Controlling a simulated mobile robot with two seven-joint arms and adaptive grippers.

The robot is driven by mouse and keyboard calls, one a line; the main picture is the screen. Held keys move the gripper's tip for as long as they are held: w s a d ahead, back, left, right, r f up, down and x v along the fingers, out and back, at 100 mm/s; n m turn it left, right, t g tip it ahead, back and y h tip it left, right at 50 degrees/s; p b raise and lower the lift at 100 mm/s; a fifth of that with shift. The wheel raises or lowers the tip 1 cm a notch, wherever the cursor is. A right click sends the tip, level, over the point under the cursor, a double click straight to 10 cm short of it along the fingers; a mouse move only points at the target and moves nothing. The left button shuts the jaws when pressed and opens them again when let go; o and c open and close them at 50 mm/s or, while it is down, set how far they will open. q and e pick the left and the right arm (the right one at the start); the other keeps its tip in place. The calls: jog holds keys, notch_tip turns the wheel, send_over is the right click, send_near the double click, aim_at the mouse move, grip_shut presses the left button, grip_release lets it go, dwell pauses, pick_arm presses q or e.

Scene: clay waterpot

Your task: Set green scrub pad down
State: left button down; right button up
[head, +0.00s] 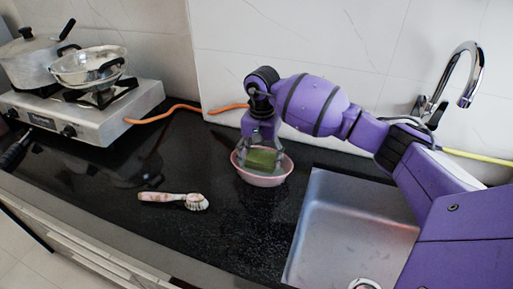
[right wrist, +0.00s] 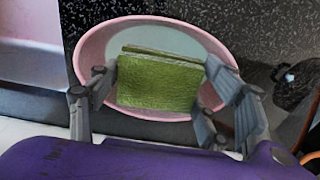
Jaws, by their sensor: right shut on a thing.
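The green scrub pad (head: 262,159) is between the fingers of my right gripper (head: 262,160), which is shut on it. In the right wrist view the pad (right wrist: 160,82) shows its broad green face, with the fingers of the gripper (right wrist: 160,88) at its left and right sides. A pink oval bowl (head: 270,181) stands on the black counter beneath, and the pad appears over or inside its opening. The bowl rim (right wrist: 88,55) surrounds the pad in the right wrist view. I cannot tell whether the pad touches the bowl's bottom. My left gripper is not in view.
A brush (head: 175,200) lies on the counter (head: 110,195) left of the bowl. A steel sink (head: 350,225) with a tap (head: 466,75) is at the right. A gas stove (head: 90,118) with a pan (head: 88,66) and a pot (head: 30,58) stands at the far left.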

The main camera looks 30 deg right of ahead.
aim_at(261, 157)
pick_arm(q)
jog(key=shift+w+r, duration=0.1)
pick_arm(e)
jog(key=o, duration=1)
jog(key=shift+c, duration=0.2)
jog(key=shift+o, duration=0.6)
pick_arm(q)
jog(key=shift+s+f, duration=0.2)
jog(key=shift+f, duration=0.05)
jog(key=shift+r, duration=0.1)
pick_arm(e)
notch_tip(261, 157, up, 7)
jog(key=p, duration=0.2)
jog(key=shift+r+p, duration=0.1)
jog(key=shift+p, duration=0.2)
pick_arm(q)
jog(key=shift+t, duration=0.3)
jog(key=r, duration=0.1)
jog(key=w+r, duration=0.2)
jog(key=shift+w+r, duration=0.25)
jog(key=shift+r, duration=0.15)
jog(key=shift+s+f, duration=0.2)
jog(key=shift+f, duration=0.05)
